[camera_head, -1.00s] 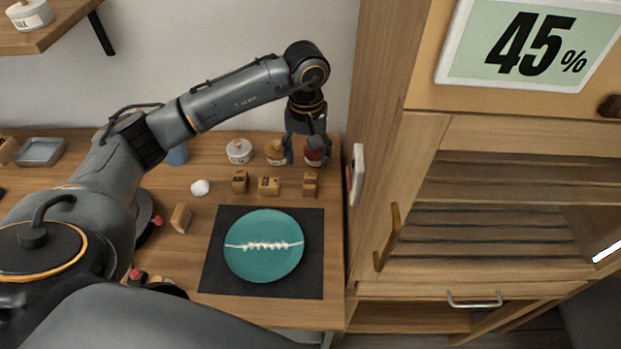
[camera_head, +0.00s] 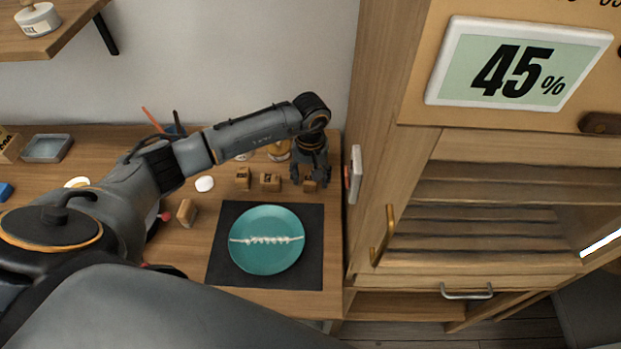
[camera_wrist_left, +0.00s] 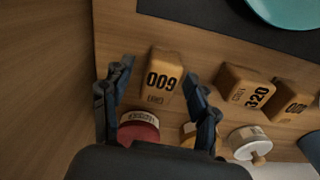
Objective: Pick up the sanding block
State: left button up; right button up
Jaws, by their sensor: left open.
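Several small wooden sanding blocks stand on the workbench. The rightmost block (camera_head: 310,187) is partly covered by my left gripper (camera_head: 311,178). In the head view these are the middle block (camera_head: 270,182) and left block (camera_head: 243,177). My right gripper is not in view.
A teal plate (camera_head: 266,262) with a white seam lies on a dark mat (camera_head: 222,275) in front of the blocks. A red-banded jar (camera_wrist_left: 138,128) and white jar (camera_wrist_left: 248,142) stand close behind. A tall wooden cabinet (camera_head: 370,150) borders the right side.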

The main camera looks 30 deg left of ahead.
pick_arm(q)
jog(key=c, duration=1.2)
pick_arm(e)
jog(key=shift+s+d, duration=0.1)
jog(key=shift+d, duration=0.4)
pick_arm(q)
jog(key=shift+r, duration=0.1)
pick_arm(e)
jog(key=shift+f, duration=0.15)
pick_arm(q)
jog(key=shift+r+b, duration=0.6)
jog(key=shift+b, duration=0.1)
jog(key=shift+w+r+b, duration=0.1)
jog(key=shift+r+b, duration=0.45)
jog(key=shift+r, duration=0.05)
jog(key=s+d+r+b, duration=0.2)
jog(key=s+r+b, duration=0.2)
jog(key=s+r, duration=0.6)
jog(key=s, duration=0.4)
jog(key=shift+r, duration=0.25)
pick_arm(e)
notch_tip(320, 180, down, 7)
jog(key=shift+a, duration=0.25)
